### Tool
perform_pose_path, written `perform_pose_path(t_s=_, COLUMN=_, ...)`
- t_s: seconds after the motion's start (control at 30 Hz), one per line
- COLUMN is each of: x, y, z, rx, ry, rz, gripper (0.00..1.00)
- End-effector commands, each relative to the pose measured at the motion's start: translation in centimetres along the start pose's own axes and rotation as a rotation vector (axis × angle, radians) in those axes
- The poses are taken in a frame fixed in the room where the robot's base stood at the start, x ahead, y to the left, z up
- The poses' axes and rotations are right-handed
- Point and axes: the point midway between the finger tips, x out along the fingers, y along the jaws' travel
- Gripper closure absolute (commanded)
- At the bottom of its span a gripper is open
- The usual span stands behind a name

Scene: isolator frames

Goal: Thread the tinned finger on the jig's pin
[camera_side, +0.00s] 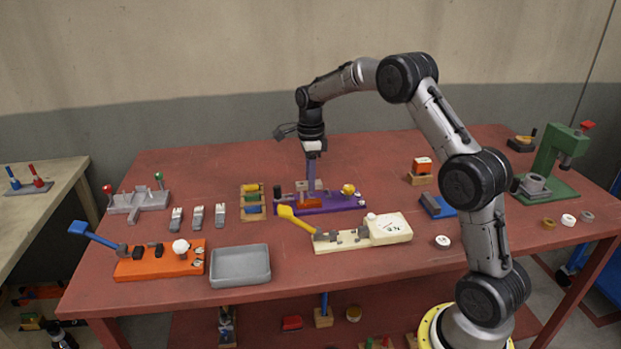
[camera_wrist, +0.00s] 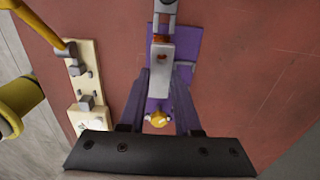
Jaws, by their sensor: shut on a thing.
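My gripper (camera_side: 311,180) is over the purple jig (camera_side: 345,207), fingers pointing down. In the wrist view, my gripper (camera_wrist: 164,76) is shut on a pale grey tinned finger (camera_wrist: 177,50), which extends forward from between the fingertips over the jig (camera_wrist: 187,38). A dark spot shows near the finger's far end. In the side view the held finger is small and partly merges with the jig's parts. I cannot make out the pin or tell whether the finger is around it. A yellow knob (camera_side: 348,189) stands at the jig's right end.
Several similar grey fingers, such as this one (camera_side: 197,217), lie left of a wooden rack (camera_side: 253,202). A cream fixture with a yellow lever (camera_side: 292,217) is in front of the jig. An orange fixture (camera_side: 150,266) and grey tray (camera_side: 240,282) are front left.

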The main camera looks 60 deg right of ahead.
Motion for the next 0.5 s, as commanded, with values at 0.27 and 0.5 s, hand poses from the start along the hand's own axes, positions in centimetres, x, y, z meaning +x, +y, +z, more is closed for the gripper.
perform_pose_path(t_s=0.27, x=0.17, y=-0.03, z=0.02, rx=0.0, ry=-0.001, rz=-0.001, gripper=1.0)
perform_pose_path(t_s=0.5, x=0.72, y=-0.03, z=0.01, rx=0.0, ry=0.0, rz=-0.001, gripper=1.0)
